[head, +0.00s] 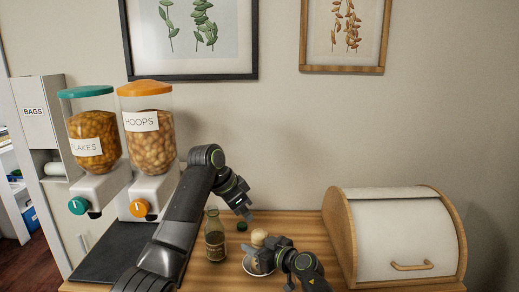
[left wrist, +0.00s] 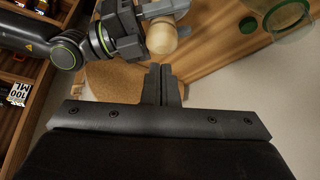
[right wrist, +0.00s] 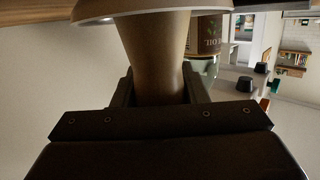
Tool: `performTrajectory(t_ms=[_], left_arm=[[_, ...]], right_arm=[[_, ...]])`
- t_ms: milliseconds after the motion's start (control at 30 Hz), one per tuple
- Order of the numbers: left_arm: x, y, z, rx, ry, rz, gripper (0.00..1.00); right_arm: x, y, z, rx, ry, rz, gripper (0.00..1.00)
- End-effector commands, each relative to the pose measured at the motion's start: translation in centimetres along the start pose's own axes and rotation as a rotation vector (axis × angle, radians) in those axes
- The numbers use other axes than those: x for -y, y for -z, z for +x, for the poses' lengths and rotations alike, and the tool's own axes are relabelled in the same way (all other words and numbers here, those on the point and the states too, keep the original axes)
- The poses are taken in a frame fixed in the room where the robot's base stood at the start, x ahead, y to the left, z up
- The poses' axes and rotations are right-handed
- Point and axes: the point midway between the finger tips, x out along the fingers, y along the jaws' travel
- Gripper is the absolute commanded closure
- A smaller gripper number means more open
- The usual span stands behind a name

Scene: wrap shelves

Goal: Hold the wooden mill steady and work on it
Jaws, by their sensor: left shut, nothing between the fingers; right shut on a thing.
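The wooden mill (head: 259,236) shows its pale rounded top in the head view, at the white dish (head: 250,270) near the counter's front. My right gripper (head: 266,254) is shut on the mill. In the right wrist view the mill's brown body (right wrist: 155,45) is between the fingers, against the white dish's rim (right wrist: 95,16); whether it rests on the dish I cannot tell. The mill's top also shows in the left wrist view (left wrist: 162,38). My left gripper (head: 246,214) is shut and empty, above and left of the mill. Its closed fingertips (left wrist: 162,78) are apart from the mill.
A glass oil bottle (head: 215,240) stands left of the mill. A small green cap (head: 242,226) lies behind it. A bread box (head: 400,235) fills the right side. Two cereal dispensers (head: 148,140) and a dark mat (head: 110,252) are at the left.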

Motion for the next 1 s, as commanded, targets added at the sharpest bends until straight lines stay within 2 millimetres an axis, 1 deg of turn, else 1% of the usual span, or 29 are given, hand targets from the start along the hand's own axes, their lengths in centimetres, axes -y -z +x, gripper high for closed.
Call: performTrajectory(t_ms=[33, 100, 267, 700, 833, 1000], left_arm=[[0.6, 0.1, -0.2, 0.002, 0.001, -0.001, 1.0], [1.2, 0.1, -0.5, 0.001, 0.001, -0.002, 1.0], [1.9, -0.1, -0.2, 0.001, -0.001, -0.002, 1.0], [1.8, -2.5, 4.3, 0.0, -0.002, -0.002, 1.0], [1.9, -3.0, 5.1, 0.0, -0.001, -0.001, 1.0], [1.9, -3.2, 5.5, 0.0, 0.0, 0.0, 1.0]], right_arm=[[0.0, 0.1, 0.0, -0.001, 0.0, 0.0, 0.89], [0.0, 0.1, 0.0, -0.001, 0.0, -0.001, 0.89], [0.0, 0.1, 0.0, -0.001, 0.0, 0.0, 0.89], [0.0, 0.1, 0.0, -0.001, 0.0, 0.0, 0.89], [0.0, 0.1, 0.0, -0.001, 0.0, 0.0, 0.89], [0.0, 0.1, 0.0, -0.001, 0.0, 0.0, 0.89]])
